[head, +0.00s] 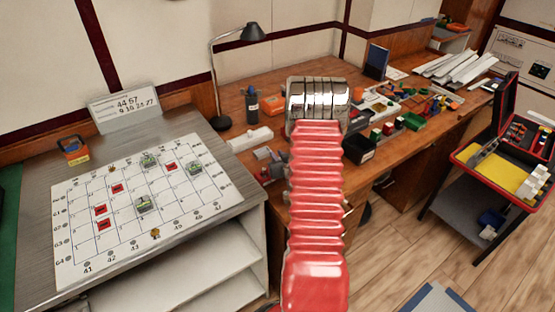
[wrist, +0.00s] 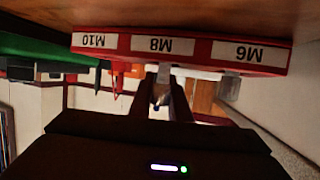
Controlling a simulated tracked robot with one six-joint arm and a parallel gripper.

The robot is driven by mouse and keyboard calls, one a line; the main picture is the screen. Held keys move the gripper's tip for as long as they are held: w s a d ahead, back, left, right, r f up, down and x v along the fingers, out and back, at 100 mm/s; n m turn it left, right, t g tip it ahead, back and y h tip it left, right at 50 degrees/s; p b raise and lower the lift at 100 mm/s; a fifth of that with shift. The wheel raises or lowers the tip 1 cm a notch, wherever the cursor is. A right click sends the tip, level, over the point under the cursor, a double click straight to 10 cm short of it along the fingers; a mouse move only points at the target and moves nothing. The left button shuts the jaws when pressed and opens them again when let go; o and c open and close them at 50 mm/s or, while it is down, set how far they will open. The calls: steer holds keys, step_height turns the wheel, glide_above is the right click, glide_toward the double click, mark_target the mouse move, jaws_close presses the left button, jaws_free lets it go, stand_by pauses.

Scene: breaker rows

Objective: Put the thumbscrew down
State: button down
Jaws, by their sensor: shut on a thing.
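My gripper (wrist: 170,88) shows in the wrist view as two dark fingers, pointing at a red labelled holder. They are shut on a small greyish thing (wrist: 158,98), taken as the thumbscrew; it is dark and its shape is hard to make out. The red holder (wrist: 125,52) carries white labels M10, M8 and M6, upside down in this view. The fingertips appear near the M8 label; I cannot tell whether they touch the holder. In the head view my own red arm hides the gripper and what it holds.
A gridded white board (head: 75,262) with red and green pieces lies on the grey bench at left. The wooden desk (head: 290,75) holds a black lamp (head: 252,33), a black bin (head: 360,150) and many small parts. A red toolbox (head: 470,157) stands at right.

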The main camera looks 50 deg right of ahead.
steer(key=shift+f, duration=0.75)
steer(key=shift+f, duration=0.15)
steer(key=c, duration=1.9)
jaws_free()
steer(key=shift+f, duration=0.1)
steer(key=shift+c, duration=0.2)
steer(key=shift+s, duration=0.15)
steer(key=v, duration=1.2)
steer(key=shift+r, duration=0.25)
